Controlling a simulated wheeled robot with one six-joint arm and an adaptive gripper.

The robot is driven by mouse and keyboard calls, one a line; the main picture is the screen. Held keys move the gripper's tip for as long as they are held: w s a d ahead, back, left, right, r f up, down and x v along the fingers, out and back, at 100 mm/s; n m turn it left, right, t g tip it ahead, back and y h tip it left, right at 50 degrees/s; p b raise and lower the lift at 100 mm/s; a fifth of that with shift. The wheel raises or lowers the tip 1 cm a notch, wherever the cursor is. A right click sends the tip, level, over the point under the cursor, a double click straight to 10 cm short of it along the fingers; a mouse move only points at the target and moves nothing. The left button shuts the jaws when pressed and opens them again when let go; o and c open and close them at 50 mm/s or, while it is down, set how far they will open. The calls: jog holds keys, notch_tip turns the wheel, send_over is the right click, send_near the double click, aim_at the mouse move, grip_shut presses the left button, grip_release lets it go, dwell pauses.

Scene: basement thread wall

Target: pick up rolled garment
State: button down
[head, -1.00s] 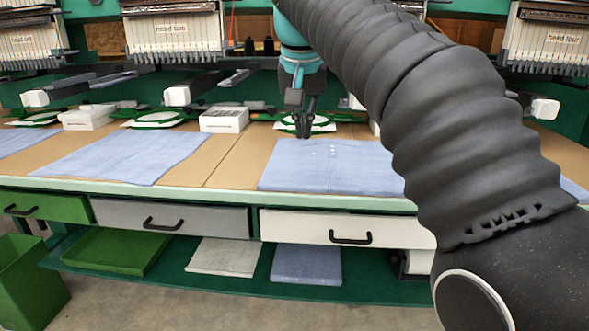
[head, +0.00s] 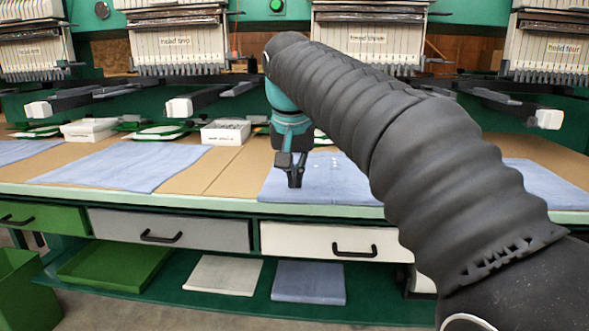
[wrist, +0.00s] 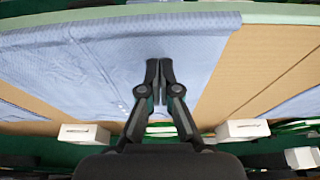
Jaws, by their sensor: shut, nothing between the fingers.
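No rolled garment can be made out in either view; my arm hides part of the table on the right. A flat blue cloth (head: 333,183) lies on the worktable below my gripper, and it fills much of the wrist view (wrist: 75,65). My gripper (head: 296,184) points down over the left part of this cloth, its fingers shut and empty. The fingers also show in the wrist view (wrist: 160,64), close together against the cloth. I cannot tell whether the tips touch it.
More flat blue cloths lie to the left (head: 120,166) and right (head: 545,183). White boxes (head: 226,131) stand behind, below the embroidery heads (head: 368,40). Drawers (head: 330,241) line the front edge. A lower shelf holds a green tray (head: 115,264), a white folded piece (head: 224,275) and a blue one (head: 309,282).

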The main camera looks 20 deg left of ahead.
aim_at(290, 195)
jog(key=shift+s+d+f, duration=0.1)
jog(key=shift+s+d, duration=0.1)
jog(key=shift+s, duration=0.5)
jog(key=s, duration=0.2)
jog(key=s+d+b, duration=0.1)
jog(key=s, duration=0.3)
jog(key=shift+s+d, duration=0.3)
jog(key=shift+s, duration=0.05)
